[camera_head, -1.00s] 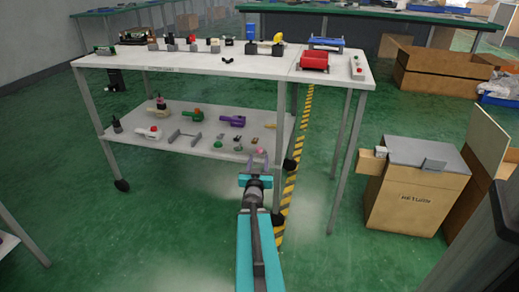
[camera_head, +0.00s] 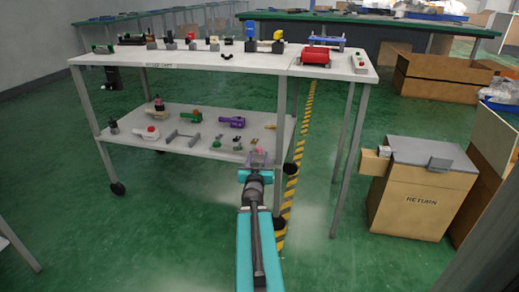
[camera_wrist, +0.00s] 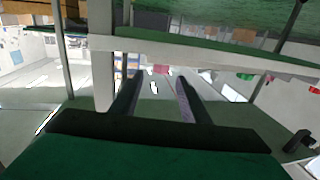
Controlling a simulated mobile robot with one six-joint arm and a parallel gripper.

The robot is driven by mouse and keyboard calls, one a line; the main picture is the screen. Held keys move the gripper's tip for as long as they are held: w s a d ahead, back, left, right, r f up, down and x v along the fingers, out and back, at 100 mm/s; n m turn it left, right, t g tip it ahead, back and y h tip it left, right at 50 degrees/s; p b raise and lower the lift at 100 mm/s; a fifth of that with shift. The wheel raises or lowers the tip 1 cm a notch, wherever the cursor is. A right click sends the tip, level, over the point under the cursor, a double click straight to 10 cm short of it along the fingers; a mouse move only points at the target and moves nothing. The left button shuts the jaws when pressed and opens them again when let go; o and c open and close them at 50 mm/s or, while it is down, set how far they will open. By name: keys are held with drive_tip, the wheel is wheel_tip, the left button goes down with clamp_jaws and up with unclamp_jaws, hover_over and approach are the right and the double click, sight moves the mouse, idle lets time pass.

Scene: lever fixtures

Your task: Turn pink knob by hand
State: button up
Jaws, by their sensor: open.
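A small pink knob (camera_head: 259,151) shows at the front right of the cart's lower shelf (camera_head: 180,148), just beyond my gripper (camera_head: 257,159) in the head view. My gripper is at the end of the teal arm, close to the shelf's front edge, and partly hides the knob's base. In the wrist view, my open gripper's (camera_wrist: 159,78) two dark fingers stand apart. A small pinkish-red patch (camera_wrist: 160,69) shows between their tips, perhaps the knob. I cannot tell whether the fingers touch it.
The lower shelf also holds a purple lever (camera_head: 232,122), a green one (camera_head: 191,114) and a red-and-white one (camera_head: 147,133). The upper shelf carries a red cylinder (camera_head: 315,55). A cardboard RETURN box (camera_head: 415,205) stands at right. The green floor in front is clear.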

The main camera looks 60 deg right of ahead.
drive_tip(key=shift+b+x, duration=1.75)
drive_tip(key=shift+x, duration=3.55)
drive_tip(key=shift+r, duration=0.1)
clamp_jaws()
drive_tip(key=c, duration=1.1)
unclamp_jaws()
drive_tip(key=shift+a, duration=0.3)
drive_tip(key=shift+o, duration=0.2)
drive_tip(key=shift+d, duration=0.3)
